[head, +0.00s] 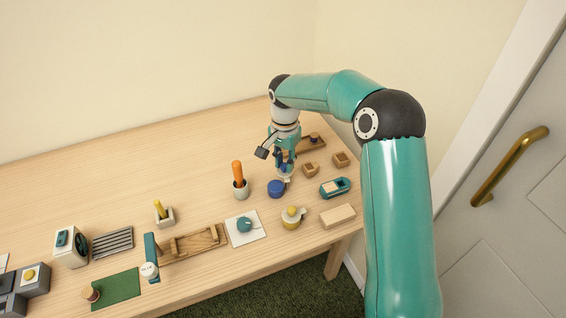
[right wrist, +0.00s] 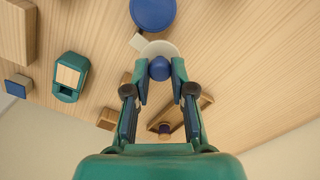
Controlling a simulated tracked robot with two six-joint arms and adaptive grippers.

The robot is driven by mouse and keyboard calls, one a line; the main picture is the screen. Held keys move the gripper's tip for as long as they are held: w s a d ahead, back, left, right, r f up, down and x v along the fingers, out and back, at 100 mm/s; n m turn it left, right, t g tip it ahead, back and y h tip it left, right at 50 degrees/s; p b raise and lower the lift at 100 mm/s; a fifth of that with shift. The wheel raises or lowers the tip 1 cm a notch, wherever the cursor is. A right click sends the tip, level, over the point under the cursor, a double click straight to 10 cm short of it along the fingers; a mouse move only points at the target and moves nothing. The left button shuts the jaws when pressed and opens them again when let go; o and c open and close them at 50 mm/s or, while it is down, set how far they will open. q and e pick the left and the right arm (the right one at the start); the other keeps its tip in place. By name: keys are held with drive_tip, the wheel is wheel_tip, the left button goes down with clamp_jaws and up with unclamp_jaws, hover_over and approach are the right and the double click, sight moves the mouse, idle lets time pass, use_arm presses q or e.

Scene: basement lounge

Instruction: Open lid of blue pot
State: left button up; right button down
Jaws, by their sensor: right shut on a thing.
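The blue pot (head: 276,188) stands on the table under my right gripper. It also shows as a round blue shape at the top of the right wrist view (right wrist: 153,12). My right gripper (head: 284,172) points down just above and right of the pot. In the right wrist view its fingers (right wrist: 160,78) are shut on the blue knob (right wrist: 160,68) of a pale round lid (right wrist: 160,47). The lid appears off to the side of the pot and raised; the exact gap is hard to tell. My left gripper is not in view.
An orange-handled tool in a cup (head: 240,182) stands left of the pot. A pale pot with a yellow knob (head: 292,218) is in front. A teal box (head: 335,187), small wooden boxes (head: 310,169) and a wooden tray (head: 314,147) lie to the right. The table's back left is clear.

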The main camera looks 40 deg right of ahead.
sight(285, 165)
drive_tip(key=shift+m, duration=0.3)
drive_tip(key=c, duration=1)
unclamp_jaws()
wheel_tip(285, 165, up, 12)
